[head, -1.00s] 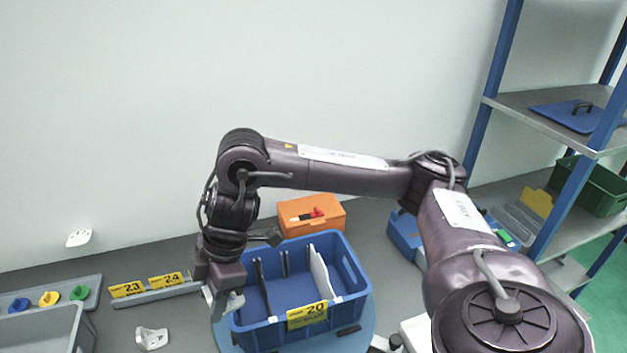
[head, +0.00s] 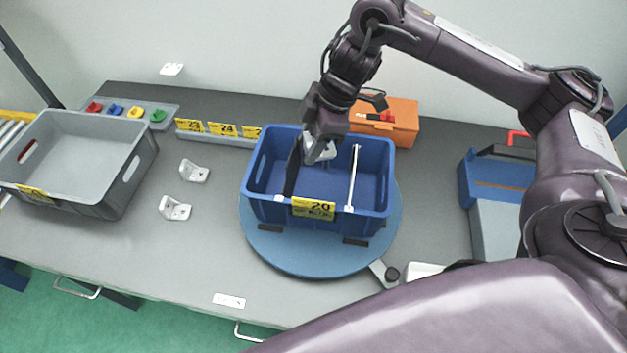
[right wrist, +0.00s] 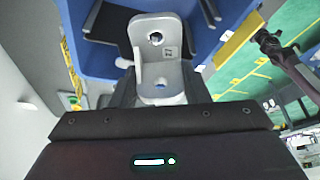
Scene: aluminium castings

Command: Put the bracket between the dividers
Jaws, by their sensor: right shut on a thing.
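The white-grey bracket (head: 325,153) is held in my right gripper (head: 316,148), over the blue bin (head: 262,212) marked 20. In the bin, a dark divider (head: 293,168) stands left of the bracket and a white divider (head: 353,178) stands to its right. The bracket appears between them, at about rim height; its exact height above the bin floor cannot be told. In the right wrist view the jaws are shut on the bracket (right wrist: 156,45), an angled piece with holes, with blue bin surfaces behind it.
The bin stands on a round blue turntable (head: 290,262). Two more brackets (head: 194,171) (head: 174,208) lie on the grey table beside an empty grey crate (head: 124,185). An orange box (head: 400,122) stands behind the bin, and a blue holder (head: 495,180) at right.

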